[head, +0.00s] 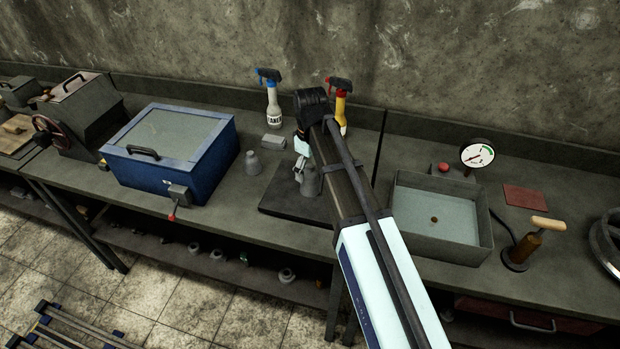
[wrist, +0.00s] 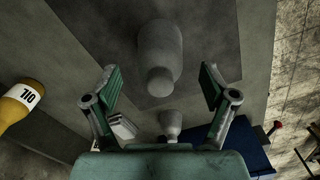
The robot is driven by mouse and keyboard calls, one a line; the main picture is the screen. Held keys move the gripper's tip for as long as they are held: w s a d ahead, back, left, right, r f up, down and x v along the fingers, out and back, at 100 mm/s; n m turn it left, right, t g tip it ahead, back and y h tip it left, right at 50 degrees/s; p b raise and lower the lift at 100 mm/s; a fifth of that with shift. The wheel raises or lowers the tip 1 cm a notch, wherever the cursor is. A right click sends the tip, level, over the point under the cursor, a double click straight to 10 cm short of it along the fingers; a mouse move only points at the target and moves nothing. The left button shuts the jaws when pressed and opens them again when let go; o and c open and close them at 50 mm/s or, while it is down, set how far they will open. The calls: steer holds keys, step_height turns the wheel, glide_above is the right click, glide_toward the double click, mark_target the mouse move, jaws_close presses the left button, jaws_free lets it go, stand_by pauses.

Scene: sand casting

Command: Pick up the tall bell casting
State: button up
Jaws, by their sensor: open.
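A grey bell-shaped casting (head: 313,182), which looks like the tall one, stands on the dark mat (head: 280,203), partly hidden by my arm in the head view. In the wrist view the same casting (wrist: 160,52) shows a wide body and narrower top, just beyond the fingertips. My gripper (head: 300,172) is open and empty close beside the casting; in the wrist view its fingers (wrist: 158,80) are spread on either side of the casting's line. I cannot tell how far apart gripper and casting are. A second, smaller-looking casting (head: 252,163) stands left of the mat.
A grey block (head: 274,142) lies behind the mat. A white spray bottle (head: 273,105) and a yellow oil bottle (head: 341,108) stand at the back. The blue box (head: 205,160) is left and a water tray (head: 480,255) right.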

steer(key=shift+f, duration=1.05)
steer(key=shift+c, duration=0.3)
steer(key=c, duration=1.4)
steer(key=shift+o, duration=0.2)
steer(key=shift+r, duration=0.15)
